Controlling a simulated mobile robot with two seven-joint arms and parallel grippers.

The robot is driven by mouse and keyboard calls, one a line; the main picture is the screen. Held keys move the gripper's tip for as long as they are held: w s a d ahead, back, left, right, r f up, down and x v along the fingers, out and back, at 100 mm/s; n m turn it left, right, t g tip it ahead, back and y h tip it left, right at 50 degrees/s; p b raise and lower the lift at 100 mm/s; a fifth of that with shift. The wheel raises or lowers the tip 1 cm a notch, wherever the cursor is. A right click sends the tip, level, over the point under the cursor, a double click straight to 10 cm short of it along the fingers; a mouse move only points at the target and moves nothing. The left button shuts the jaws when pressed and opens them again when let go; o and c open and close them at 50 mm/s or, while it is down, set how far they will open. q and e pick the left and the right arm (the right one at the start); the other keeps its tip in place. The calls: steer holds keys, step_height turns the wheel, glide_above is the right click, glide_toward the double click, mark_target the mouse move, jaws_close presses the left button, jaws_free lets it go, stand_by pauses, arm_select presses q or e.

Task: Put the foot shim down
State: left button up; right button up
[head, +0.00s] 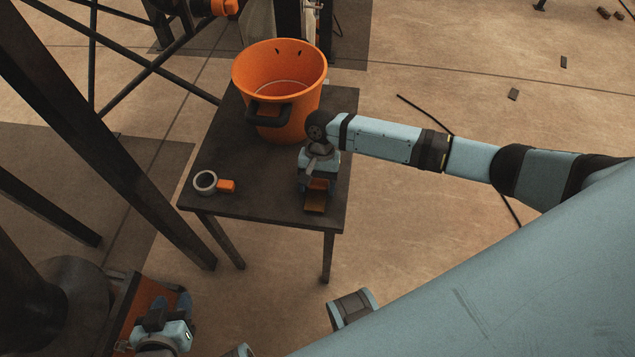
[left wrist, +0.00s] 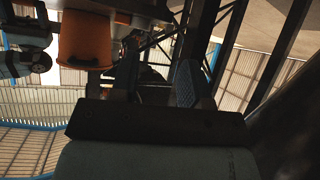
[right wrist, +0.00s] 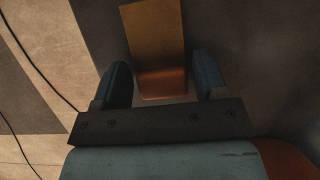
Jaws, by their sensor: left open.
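The foot shim is a flat brown plate (head: 315,207) with an orange block at one end, near the front right edge of the dark table (head: 262,185). In the right wrist view the orange block (right wrist: 163,84) lies between my right gripper's fingers (right wrist: 165,80), with a narrow gap showing on each side. The plate extends away beyond the fingertips. My right gripper (head: 316,186) points down at the table and looks open. My left gripper (head: 171,303) is low at the lower left of the head view, away from the table, open and empty.
A large orange bucket (head: 280,70) with a dark handle stands at the table's back. A tape roll (head: 205,182) and a small orange item (head: 227,186) lie at the front left. Dark steel posts (head: 120,150) rise on the left. The table's middle is clear.

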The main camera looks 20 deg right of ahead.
steer(key=shift+o, duration=0.6)
steer(key=p+v, duration=0.2)
steer(key=v, duration=1)
steer(key=s+a+f+n+t, duration=0.1)
steer(key=a+f, duration=0.1)
steer(key=s+a+f+n+t+y, duration=0.1)
steer(key=s+a+f, duration=0.1)
steer(key=a, duration=0.1)
steer(key=s+a+f+n+y, duration=0.1)
steer(key=s+a+f, duration=0.1)
steer(key=shift+a+t, duration=0.3)
steer(key=shift+t, duration=0.1)
steer(key=s+a+t, duration=0.1)
steer(key=s+a+f+n+t+y, duration=0.1)
steer(key=s, duration=0.1)
steer(key=s+a+f+n+t, duration=0.1)
steer(key=t, duration=0.1)
steer(key=shift+s+a+y, duration=0.25)
steer(key=shift+a+y, duration=0.05)
steer(key=shift+a, duration=0.1)
steer(key=s+d+r+n+t+h, duration=0.2)
steer(key=s+d+n+t, duration=0.2)
steer(key=s+d+t, duration=0.3)
steer(key=s+t, duration=0.1)
steer(key=s, duration=0.2)
steer(key=shift+r+n+h, duration=0.3)
steer(key=shift+r+h, duration=0.05)
steer(key=shift+h, duration=0.05)
steer(key=shift+s+a, duration=0.1)
